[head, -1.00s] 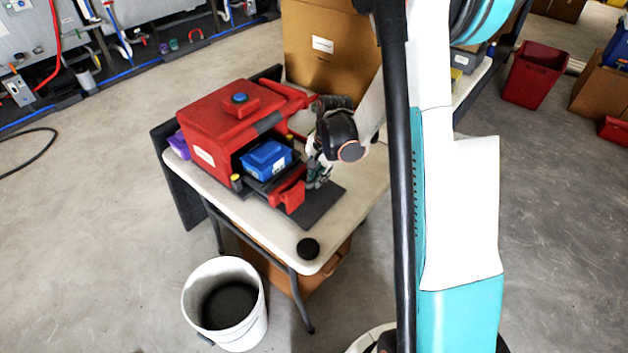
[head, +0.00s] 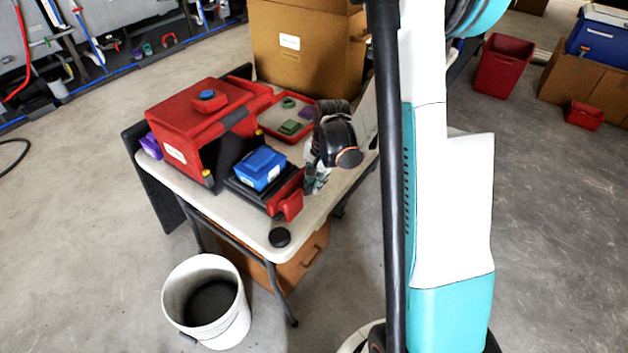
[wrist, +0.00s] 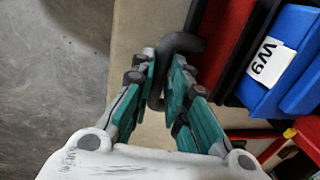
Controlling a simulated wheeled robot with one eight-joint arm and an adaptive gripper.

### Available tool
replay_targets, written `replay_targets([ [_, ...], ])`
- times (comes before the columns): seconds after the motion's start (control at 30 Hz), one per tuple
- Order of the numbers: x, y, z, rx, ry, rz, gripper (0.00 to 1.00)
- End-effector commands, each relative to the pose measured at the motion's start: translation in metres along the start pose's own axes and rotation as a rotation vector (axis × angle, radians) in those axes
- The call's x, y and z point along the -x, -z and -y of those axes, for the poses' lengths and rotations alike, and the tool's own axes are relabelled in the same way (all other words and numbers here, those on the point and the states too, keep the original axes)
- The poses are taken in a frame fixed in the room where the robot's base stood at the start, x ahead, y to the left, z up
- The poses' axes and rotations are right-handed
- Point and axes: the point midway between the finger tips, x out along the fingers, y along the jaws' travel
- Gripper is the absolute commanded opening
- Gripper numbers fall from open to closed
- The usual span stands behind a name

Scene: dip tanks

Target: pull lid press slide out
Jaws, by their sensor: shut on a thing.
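The red housing (head: 178,125) stands on the table, with a blue-topped button (head: 207,95) on its upper face. A dark slide (head: 245,190) extends out of its open front. The slide carries a blue lidded box (head: 260,168), which shows a "W9" label in the wrist view (wrist: 285,65). The slide has a red front (head: 287,197). My gripper (head: 312,188) is at this front's right side. In the wrist view its fingers (wrist: 163,75) are shut on a dark hooked handle (wrist: 183,42) beside the red front. The handle is hidden in the head view.
A red tray with green pieces (head: 290,127) lies behind the slide on the white table (head: 240,232). A black puck (head: 279,237) sits near the table's front corner. A white bucket (head: 207,300) stands on the floor in front. A large cardboard box (head: 300,60) stands behind.

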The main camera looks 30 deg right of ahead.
Motion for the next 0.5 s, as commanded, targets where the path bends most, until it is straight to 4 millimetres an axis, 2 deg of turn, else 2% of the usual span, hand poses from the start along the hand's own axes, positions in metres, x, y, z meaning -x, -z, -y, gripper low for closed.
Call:
replay_targets([
  [0.07, 0.0003, 0.0004, 0.0001, 0.000, 0.000, 0.000, 0.00],
  [0.1, 0.0002, 0.0004, 0.0002, 0.000, 0.000, 0.000, 0.23],
  [0.5, 0.0022, 0.0001, 0.0002, 0.000, 0.000, 0.000, 0.23],
])
